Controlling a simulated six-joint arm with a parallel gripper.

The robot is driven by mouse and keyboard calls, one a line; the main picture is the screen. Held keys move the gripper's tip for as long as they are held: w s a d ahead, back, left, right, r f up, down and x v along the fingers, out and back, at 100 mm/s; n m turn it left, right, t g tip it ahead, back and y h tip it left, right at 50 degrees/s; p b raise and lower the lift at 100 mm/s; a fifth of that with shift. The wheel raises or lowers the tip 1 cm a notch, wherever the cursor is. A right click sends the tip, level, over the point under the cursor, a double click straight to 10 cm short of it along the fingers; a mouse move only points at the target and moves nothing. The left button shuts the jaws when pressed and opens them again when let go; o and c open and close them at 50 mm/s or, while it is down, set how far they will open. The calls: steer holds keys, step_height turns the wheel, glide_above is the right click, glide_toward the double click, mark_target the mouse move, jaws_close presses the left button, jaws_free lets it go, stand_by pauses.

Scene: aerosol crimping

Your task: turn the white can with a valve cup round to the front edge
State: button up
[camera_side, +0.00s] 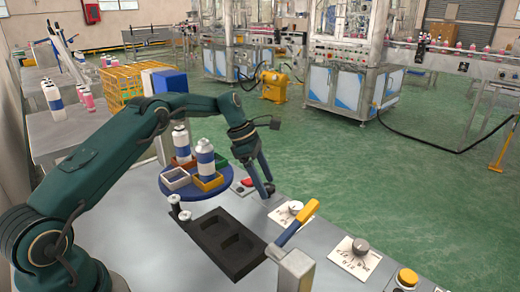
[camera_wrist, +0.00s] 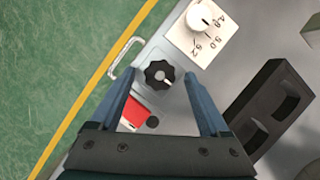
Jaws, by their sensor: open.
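A blue round turntable (camera_side: 165,190) with coloured open compartments stands on the grey bench in the side view. One white can with a blue band (camera_side: 205,160) stands upright in the yellow-orange compartment on the near right. Another white can with a blue band (camera_side: 181,143) stands behind it to the left. The valve cup is too small to tell on either can. My gripper (camera_side: 267,185) is open and empty, pointing down just right of the turntable, apart from the cans. In the wrist view its fingers (camera_wrist: 160,78) spread on either side of a black knob (camera_wrist: 158,74). No can shows there.
A red switch (camera_wrist: 135,112) sits near the knob. Green floor lies beyond the edge.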

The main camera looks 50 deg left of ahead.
jaws_close()
steer(key=shift+w+m, duration=0.1)
steer(key=shift+m, duration=0.7)
steer(key=shift+r, duration=0.1)
jaws_free()
steer(key=shift+h, duration=0.3)
steer(key=shift+n, duration=0.5)
